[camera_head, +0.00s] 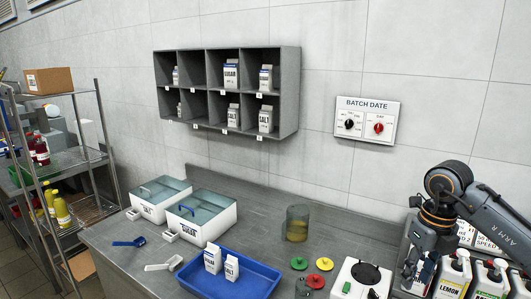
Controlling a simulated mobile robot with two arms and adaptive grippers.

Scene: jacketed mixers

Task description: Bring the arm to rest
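My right arm (494,212) comes in from the right edge, bends at a raised joint and hangs down. My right gripper (410,270) points down at the lower right, in front of the rack of bottles and just right of the white mixer. Its fingertips are small and dark here, so I cannot tell whether they are open or shut, or whether they touch anything. My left gripper does not show.
The grey counter (255,215) carries lidded bins (208,222), a blue tray (250,284) with two cartons, a clear jar (297,223), coloured knobs (324,264), a white mixer (345,276) and bottles (455,275). A wall shelf (290,90) and batch-date panel (366,118) hang behind.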

